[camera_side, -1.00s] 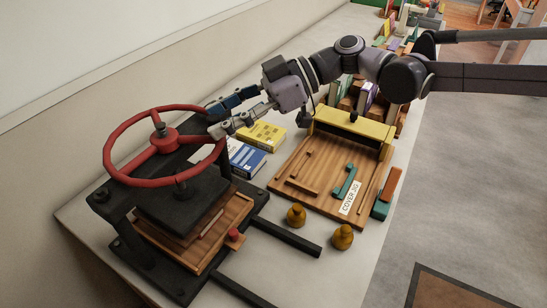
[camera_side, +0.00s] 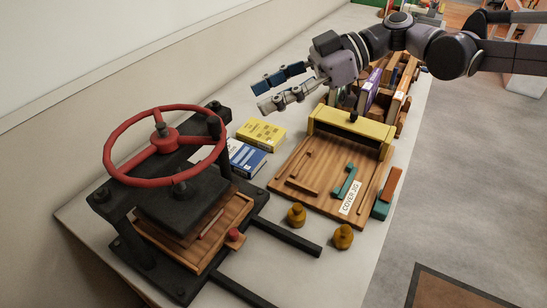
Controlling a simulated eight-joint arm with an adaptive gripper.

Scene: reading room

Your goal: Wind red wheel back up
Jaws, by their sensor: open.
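The red wheel (camera_side: 121,171) is a spoked ring on top of the black press (camera_side: 127,254) at the left. Its screw goes down to a dark pressing plate (camera_side: 180,207). The plate sits low over a wooden board (camera_side: 236,213) in the press; whether it touches what lies below I cannot tell. My gripper (camera_side: 254,97) is open and empty. It is up and to the right of the wheel, apart from it, with its fingers pointing left.
A yellow book (camera_side: 261,134) and a blue book (camera_side: 246,159) lie right of the press. The wooden cover jig (camera_side: 290,207) with its yellow bar (camera_side: 345,132) stands beyond them. Two brass weights (camera_side: 343,237) stand in front. Upright books (camera_side: 371,90) stand behind the jig.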

